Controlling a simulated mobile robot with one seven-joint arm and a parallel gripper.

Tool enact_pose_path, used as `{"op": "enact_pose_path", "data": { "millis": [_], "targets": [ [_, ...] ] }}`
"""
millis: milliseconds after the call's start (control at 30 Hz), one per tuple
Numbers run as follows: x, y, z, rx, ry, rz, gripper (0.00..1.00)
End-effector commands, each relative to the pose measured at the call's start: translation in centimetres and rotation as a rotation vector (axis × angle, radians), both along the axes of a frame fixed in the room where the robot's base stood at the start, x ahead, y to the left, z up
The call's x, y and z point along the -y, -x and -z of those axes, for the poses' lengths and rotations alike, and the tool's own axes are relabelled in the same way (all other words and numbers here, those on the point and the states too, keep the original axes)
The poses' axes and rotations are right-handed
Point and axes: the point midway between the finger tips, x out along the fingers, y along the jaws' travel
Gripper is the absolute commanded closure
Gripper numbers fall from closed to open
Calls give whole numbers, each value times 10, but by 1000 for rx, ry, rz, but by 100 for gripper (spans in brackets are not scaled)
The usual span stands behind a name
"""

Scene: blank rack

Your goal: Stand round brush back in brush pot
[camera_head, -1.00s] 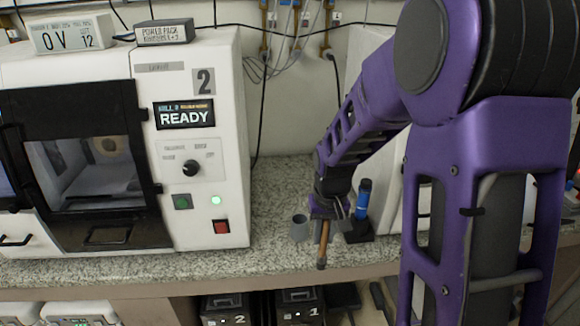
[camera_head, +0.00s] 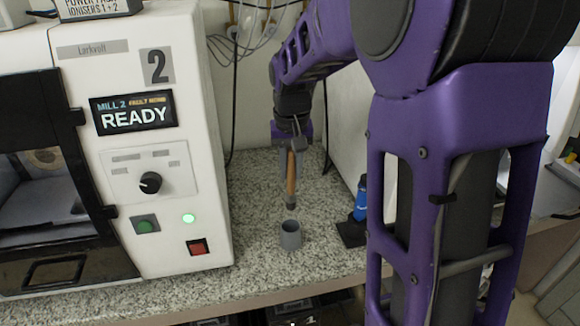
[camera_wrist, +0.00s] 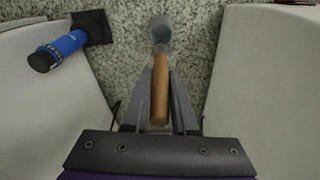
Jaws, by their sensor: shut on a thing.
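The round brush (camera_head: 291,178) has a brown wooden handle and a dark lower end. My gripper (camera_head: 291,154) is shut on its handle and holds it upright, dark end down, above the counter. The grey brush pot (camera_head: 290,236) stands upright on the counter, just below the brush in the head view. In the wrist view the brush handle (camera_wrist: 160,88) lies between my fingers (camera_wrist: 160,100), and the pot (camera_wrist: 161,27) shows beyond its far end. The brush's lower end looks clear of the pot in the head view. The pot's inside is mostly hidden.
A blue tool (camera_head: 361,198) stands on a black base (camera_head: 351,232) to the right of the pot. It also shows in the wrist view (camera_wrist: 60,49). The white mill (camera_head: 209,120) stands to the left. The speckled counter (camera_head: 255,264) around the pot is clear.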

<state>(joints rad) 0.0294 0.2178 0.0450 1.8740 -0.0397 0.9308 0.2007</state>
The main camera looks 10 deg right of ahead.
Motion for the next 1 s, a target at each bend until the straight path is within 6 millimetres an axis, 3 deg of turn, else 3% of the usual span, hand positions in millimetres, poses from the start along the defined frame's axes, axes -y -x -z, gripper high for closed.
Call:
{"op": "enact_pose_path", "data": {
  "millis": [1000],
  "targets": [
    [0,0,82,-1,0,-1,100]
  ]
}}
